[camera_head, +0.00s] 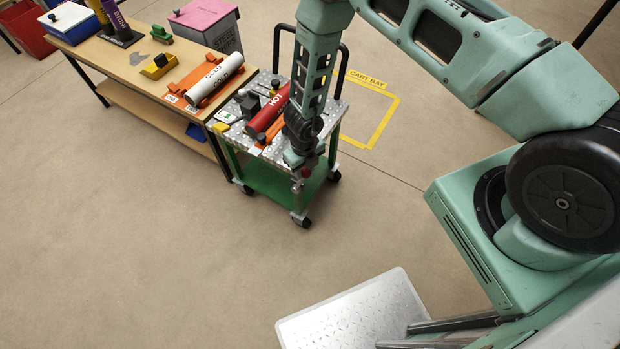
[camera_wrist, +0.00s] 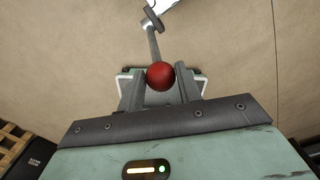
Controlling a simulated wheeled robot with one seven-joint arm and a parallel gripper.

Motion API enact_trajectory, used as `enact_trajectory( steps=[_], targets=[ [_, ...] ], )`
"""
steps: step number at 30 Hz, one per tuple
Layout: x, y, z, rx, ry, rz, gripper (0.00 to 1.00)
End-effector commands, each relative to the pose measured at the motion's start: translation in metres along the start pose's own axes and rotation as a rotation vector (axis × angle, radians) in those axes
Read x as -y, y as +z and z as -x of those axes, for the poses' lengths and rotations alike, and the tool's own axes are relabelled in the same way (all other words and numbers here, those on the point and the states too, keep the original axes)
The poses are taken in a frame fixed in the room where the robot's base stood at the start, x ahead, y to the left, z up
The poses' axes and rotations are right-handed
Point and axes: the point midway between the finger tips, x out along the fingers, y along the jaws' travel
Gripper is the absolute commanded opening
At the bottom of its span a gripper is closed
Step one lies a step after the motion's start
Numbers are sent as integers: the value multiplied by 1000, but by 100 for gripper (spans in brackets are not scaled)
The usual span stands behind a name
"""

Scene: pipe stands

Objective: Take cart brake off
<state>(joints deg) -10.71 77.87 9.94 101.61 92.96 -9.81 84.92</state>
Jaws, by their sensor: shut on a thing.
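The cart has a grey perforated metal top and a green lower shelf (camera_head: 270,184). It stands against the right end of the long table. The brake lever's red ball knob (camera_wrist: 160,75) sits between my gripper's fingers (camera_wrist: 160,92) in the wrist view. A grey rod (camera_wrist: 153,42) runs from the knob toward the top of that view. In the head view my gripper (camera_head: 303,176) is low at the cart's near right corner, shut on the knob. The arm hides part of the cart top and corner.
A red HOT pipe (camera_head: 266,114) lies in an orange stand on the cart. A white COLD pipe (camera_head: 214,76) lies in an orange stand on the wooden table (camera_head: 133,68). A yellow-outlined CART BAY (camera_head: 372,128) lies behind the cart. The floor in front is clear.

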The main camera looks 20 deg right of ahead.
Motion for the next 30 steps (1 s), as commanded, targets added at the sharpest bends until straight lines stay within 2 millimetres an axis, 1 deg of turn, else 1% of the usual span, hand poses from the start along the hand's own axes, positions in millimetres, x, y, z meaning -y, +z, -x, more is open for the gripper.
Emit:
enact_trajectory(
  steps=[1, 17, 18, 19, 20, 30],
  targets=[
    [-2, 2, 4, 2, 4, 1, 26],
    [-7, 9, 7, -2, 6, 0, 26],
    [-7, 9, 5, -2, 6, 0, 43],
    [-7, 9, 5, -2, 5, 0, 51],
    [-6, 9, 5, -2, 5, 0, 55],
    [-5, 9, 7, -2, 2, -1, 55]
  ],
)
